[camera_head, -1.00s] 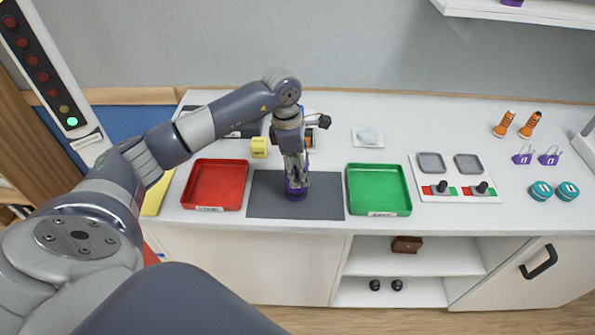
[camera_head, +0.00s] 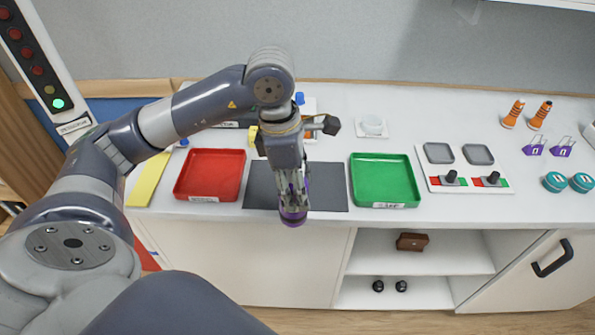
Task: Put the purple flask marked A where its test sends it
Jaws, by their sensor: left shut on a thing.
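The purple flask (camera_head: 293,217) is in the jaws of my left gripper (camera_head: 291,196), in the middle of the camera_head view. The gripper is shut on it, pointing down, and hides much of it. No letter can be read on it. The flask shows over the front edge of the counter, in front of the dark grey mat (camera_head: 327,190). A red tray (camera_head: 211,172) lies left of the mat and a green tray (camera_head: 384,178) lies right of it, both empty. Their front labels are too small to read surely. My right gripper is not in view.
A panel with two grey pads and two black knobs (camera_head: 465,168) lies right of the green tray. A white dish (camera_head: 372,125) is behind. A light column (camera_head: 43,70) stands at left.

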